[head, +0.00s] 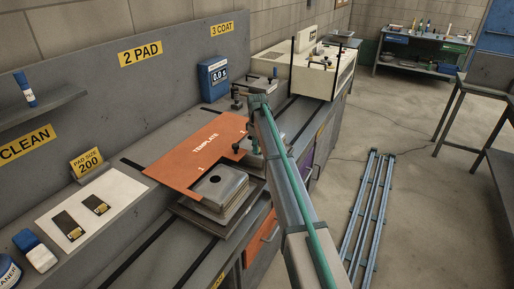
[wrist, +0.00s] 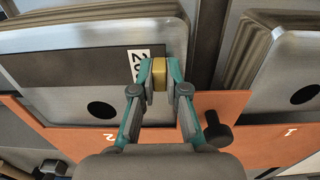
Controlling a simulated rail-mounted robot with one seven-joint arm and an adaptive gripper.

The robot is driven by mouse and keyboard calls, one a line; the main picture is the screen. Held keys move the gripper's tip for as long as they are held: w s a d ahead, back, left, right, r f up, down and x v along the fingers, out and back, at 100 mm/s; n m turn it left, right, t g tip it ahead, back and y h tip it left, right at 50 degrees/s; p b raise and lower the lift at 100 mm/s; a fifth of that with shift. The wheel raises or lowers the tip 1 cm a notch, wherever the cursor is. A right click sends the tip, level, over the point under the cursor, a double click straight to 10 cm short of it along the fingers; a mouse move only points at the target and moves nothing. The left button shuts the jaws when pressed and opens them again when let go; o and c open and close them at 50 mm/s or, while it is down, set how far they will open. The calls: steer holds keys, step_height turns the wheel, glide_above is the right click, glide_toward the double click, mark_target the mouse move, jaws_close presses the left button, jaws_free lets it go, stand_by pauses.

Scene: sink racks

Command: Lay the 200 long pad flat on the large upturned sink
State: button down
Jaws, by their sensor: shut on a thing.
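My gripper (wrist: 160,75) is shut on the yellow grip of a long dark pad (wrist: 75,68). The pad has a white label partly reading "20" and stretches left from the fingers. It lies across the wide upturned sink (wrist: 50,108), which has a dark round hole, in the wrist view. It looks about level with the sink's face; I cannot tell whether it touches.
A second upturned sink (head: 222,184) stands nearer, at the template's mark 1. Two dark pads with yellow grips lie on a white sheet (head: 120,190) by the "PAD SIZE 200" sign (head: 88,162). A dark knob (wrist: 217,130) stands close to the fingers. A blue display box (head: 214,78) stands behind.

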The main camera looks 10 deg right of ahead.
steer(key=c, duration=0.6)
jaws_free()
steer(key=shift+o, duration=0.2)
steer(key=shift+r+p, duration=1.5)
steer(key=shift+r, duration=1.95)
